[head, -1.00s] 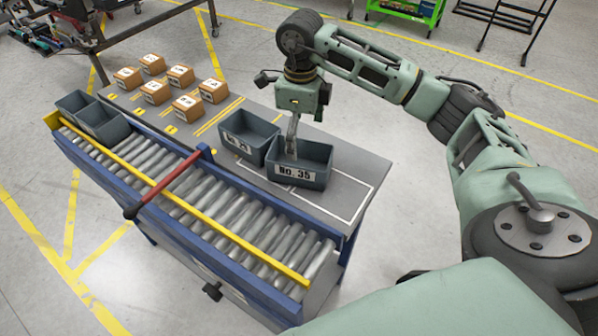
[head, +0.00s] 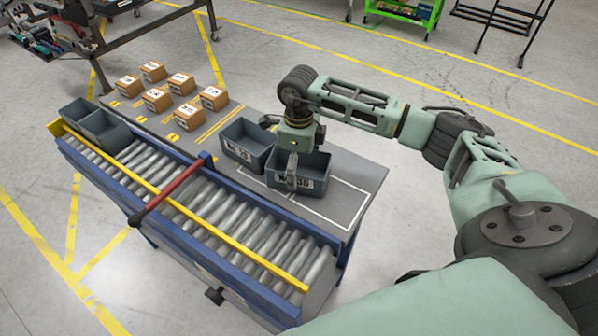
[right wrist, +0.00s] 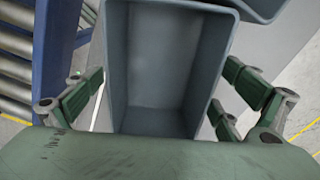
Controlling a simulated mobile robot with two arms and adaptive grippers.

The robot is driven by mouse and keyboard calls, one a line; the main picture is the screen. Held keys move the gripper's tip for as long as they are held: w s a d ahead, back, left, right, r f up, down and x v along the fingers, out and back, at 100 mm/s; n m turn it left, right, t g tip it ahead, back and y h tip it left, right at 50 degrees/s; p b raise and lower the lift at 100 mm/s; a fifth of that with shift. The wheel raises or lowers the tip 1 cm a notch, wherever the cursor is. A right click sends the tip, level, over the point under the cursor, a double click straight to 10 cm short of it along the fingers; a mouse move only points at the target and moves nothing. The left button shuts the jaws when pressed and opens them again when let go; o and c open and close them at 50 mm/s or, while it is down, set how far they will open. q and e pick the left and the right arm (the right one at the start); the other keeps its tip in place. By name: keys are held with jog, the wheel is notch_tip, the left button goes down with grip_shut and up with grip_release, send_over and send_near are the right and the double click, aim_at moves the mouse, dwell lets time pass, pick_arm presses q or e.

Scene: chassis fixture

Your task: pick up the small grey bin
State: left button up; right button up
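A grey bin (head: 313,168) with a white label stands on the grey table top, its front partly covered by my right gripper (head: 291,170). In the right wrist view the same bin (right wrist: 165,65) is empty, between the spread green fingers of my right gripper (right wrist: 160,95). The gripper is open, with fingers on both sides of the bin; I cannot tell whether they touch it. A second grey bin (head: 245,143) stands close beside it on the left. My left gripper is not in view.
Several small brown boxes (head: 158,99) stand at the table's far left. A roller conveyor (head: 225,215) with a yellow rail and a red bar (head: 168,190) runs along the front. Two more grey bins (head: 104,128) sit at its left end. Bare table (head: 355,180) lies to the right.

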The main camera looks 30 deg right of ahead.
jog(key=c, duration=1.1)
jog(key=shift+r, duration=0.1)
jog(key=shift+c, duration=0.2)
